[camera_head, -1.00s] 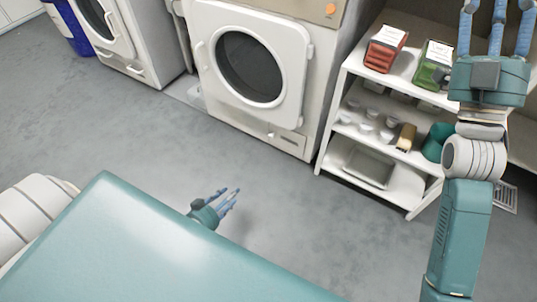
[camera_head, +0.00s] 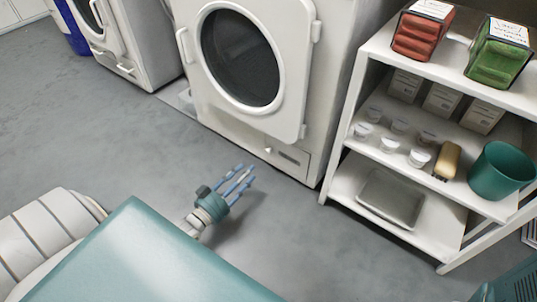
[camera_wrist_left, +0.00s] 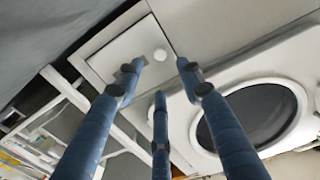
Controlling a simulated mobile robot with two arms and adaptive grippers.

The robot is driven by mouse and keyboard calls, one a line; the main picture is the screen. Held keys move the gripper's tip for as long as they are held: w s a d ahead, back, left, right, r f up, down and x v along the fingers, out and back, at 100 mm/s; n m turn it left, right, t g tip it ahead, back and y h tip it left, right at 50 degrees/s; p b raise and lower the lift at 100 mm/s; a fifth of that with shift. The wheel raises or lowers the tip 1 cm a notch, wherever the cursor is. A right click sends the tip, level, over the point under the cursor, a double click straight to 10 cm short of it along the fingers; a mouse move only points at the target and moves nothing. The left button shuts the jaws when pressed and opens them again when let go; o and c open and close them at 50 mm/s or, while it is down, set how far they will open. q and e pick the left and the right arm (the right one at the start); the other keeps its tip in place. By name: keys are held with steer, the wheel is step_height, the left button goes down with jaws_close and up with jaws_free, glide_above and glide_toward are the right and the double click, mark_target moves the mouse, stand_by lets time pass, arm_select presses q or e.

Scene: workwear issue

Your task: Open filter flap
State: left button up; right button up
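The filter flap (camera_head: 289,155) is a pale panel low on the front of the middle white machine (camera_head: 318,110), below its round door. It has a small round knob (camera_head: 268,150) and looks closed. In the left wrist view the flap (camera_wrist_left: 120,52) and its white knob (camera_wrist_left: 160,54) lie beyond the fingertips. My left gripper (camera_head: 246,174) is low over the floor in front of the machine, its blue fingers pointing toward the flap. In the left wrist view its fingers (camera_wrist_left: 160,76) are spread, with nothing between them. My right gripper is out of view.
A white shelf unit (camera_head: 352,185) stands right of the machine, holding red and green packs, cups, a brush, a teal bucket (camera_head: 502,170) and a grey tray (camera_head: 391,198). Another machine (camera_head: 150,50) stands at the left. The grey floor in front is clear.

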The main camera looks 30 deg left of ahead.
mark_target(266, 153)
arm_select(q)
steer(key=w+b, duration=0.1)
steer(key=w, duration=0.2)
steer(key=w+b, duration=0.2)
steer(key=w, duration=0.1)
steer(key=w+b, duration=0.2)
steer(key=w, duration=0.2)
steer(key=shift+d, duration=0.4)
jaws_close()
